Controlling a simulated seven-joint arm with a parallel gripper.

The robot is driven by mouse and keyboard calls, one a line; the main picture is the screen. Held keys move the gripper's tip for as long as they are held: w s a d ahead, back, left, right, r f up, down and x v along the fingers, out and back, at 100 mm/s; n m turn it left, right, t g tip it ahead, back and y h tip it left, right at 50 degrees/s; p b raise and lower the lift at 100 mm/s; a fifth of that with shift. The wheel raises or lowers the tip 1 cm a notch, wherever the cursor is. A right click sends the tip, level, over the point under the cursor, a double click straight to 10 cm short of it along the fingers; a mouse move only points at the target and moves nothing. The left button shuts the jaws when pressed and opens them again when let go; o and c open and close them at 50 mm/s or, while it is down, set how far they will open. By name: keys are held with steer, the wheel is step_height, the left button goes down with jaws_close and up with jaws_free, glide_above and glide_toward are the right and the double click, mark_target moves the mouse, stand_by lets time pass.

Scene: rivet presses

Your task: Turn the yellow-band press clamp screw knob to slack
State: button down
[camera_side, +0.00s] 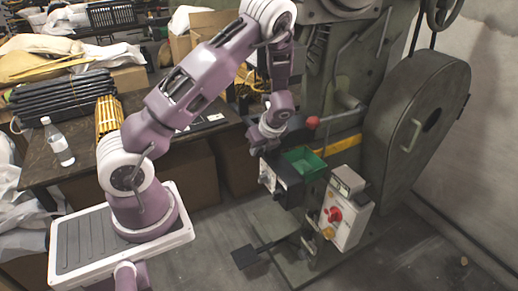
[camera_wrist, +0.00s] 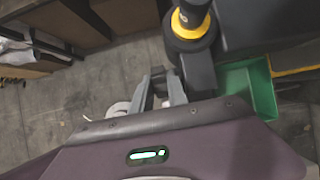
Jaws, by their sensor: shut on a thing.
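The press (camera_side: 345,85) is a large dark green machine at the right in the side view. A yellow band (camera_side: 340,145) crosses it, and in the wrist view a yellow ring (camera_wrist: 188,28) circles a dark upright cylinder. My gripper (camera_side: 265,150) is at the black block (camera_side: 288,182) on the front of the press. In the wrist view my gripper's two grey fingers (camera_wrist: 163,75) are close together beside the cylinder's dark base. They are shut on the clamp screw knob, which is mostly hidden by the fingers and hand. I cannot tell the knob's turn angle.
A green bin (camera_side: 304,162) sits right of my gripper and shows in the wrist view (camera_wrist: 250,88). A red ball lever (camera_side: 312,121) is above it. A control box (camera_side: 342,215) with a red button stands lower right. A cluttered bench (camera_side: 50,170) is at left.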

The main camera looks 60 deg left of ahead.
stand_by(0.4)
steer(key=c, duration=1.3)
jaws_free()
steer(key=v, duration=0.7)
